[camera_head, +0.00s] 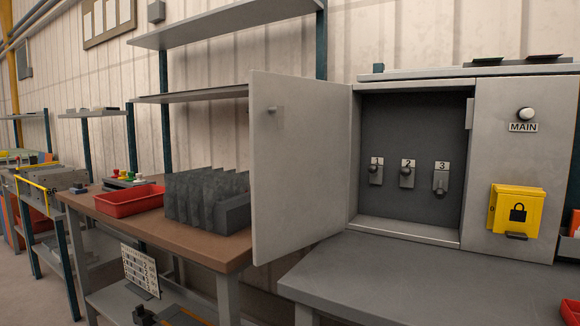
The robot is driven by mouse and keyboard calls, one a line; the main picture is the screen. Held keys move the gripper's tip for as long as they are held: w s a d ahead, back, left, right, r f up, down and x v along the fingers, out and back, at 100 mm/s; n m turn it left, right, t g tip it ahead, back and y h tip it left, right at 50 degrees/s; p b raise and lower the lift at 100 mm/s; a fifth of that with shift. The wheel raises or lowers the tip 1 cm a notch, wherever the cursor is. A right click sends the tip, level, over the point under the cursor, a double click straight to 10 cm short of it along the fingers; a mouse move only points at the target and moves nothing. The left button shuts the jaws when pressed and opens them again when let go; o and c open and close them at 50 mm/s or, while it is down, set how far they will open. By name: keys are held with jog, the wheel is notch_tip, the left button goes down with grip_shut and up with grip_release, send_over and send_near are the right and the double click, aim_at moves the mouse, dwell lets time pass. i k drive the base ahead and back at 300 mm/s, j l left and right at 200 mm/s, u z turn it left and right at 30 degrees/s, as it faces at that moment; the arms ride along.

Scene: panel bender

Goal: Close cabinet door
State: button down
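The grey cabinet (405,231) stands on a grey bench on the right. Its door (301,165) is hinged on the left of the opening and stands wide open, swung out to the left. A small knob (275,109) shows on the door near its upper left. Inside the cabinet are three switches labelled 1 (376,175), 2 (407,177) and 3 (440,182). My gripper is not in this view.
A fixed panel right of the opening carries a MAIN knob (526,115) and a yellow lock box (516,211). The grey bench top (430,285) in front is clear. A brown table (190,235) on the left holds a red tray (129,200) and a dark rack (205,197).

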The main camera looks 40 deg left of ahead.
aim_at(298, 170)
jog(key=k+j, duration=0.1)
jog(key=j, duration=1.2)
jog(key=k+j, duration=0.15)
jog(key=j, duration=0.45)
jog(key=k+j, duration=0.1)
jog(key=j, duration=0.55)
jog(key=k+j, duration=0.1)
jog(key=j, duration=0.55)
jog(key=k+j, duration=0.1)
jog(key=j, duration=0.55)
